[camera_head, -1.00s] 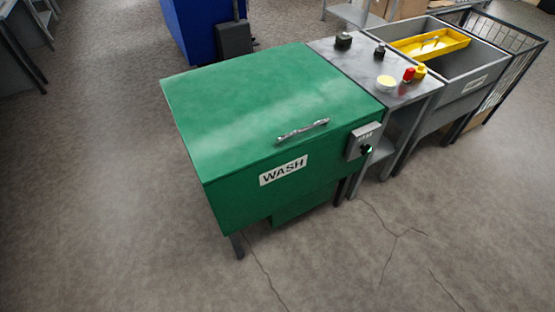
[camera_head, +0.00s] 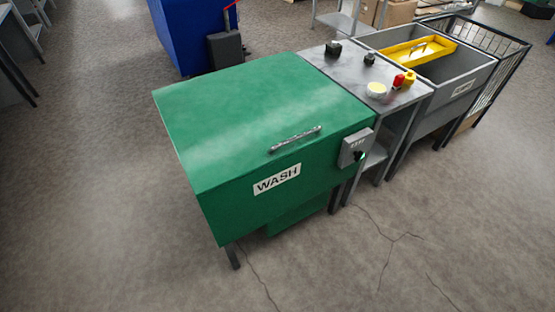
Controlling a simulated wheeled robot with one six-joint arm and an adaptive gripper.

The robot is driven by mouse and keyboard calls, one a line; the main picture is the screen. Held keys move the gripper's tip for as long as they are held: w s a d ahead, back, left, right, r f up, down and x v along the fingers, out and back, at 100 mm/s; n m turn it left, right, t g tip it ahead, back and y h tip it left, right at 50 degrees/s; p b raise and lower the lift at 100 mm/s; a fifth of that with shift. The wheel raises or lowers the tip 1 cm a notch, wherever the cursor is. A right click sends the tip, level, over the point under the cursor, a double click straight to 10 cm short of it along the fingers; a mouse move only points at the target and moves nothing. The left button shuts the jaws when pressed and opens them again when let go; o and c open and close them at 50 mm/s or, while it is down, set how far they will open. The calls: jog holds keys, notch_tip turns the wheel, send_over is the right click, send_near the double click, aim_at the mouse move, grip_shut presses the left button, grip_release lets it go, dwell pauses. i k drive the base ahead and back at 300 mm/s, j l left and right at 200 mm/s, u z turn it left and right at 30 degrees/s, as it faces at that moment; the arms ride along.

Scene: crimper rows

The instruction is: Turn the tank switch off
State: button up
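The green wash tank (camera_head: 262,115) stands in the middle of the head view with its lid down. It has a silver handle (camera_head: 295,139) and a white WASH label (camera_head: 277,179) on its front. A small grey switch box (camera_head: 354,147) is fixed at the tank's front right corner. A dark knob (camera_head: 359,156) sits low on the box with a small green spot beside it. The knob's exact position is too small to tell. My gripper is not in view.
Right of the tank is a grey metal table (camera_head: 345,66) with small dark, red and yellow items and a round pale dish (camera_head: 376,90). Beyond it are a grey basin (camera_head: 475,72) with a yellow tray (camera_head: 420,50) and a wire cage. A blue cabinet (camera_head: 183,35) stands behind. The front floor is clear.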

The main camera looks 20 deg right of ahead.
aim_at(358, 155)
jog(key=i+l, duration=0.1)
jog(key=l, duration=0.9)
jog(key=i+l+z, duration=0.1)
jog(key=l, duration=0.4)
jog(key=i, duration=0.05)
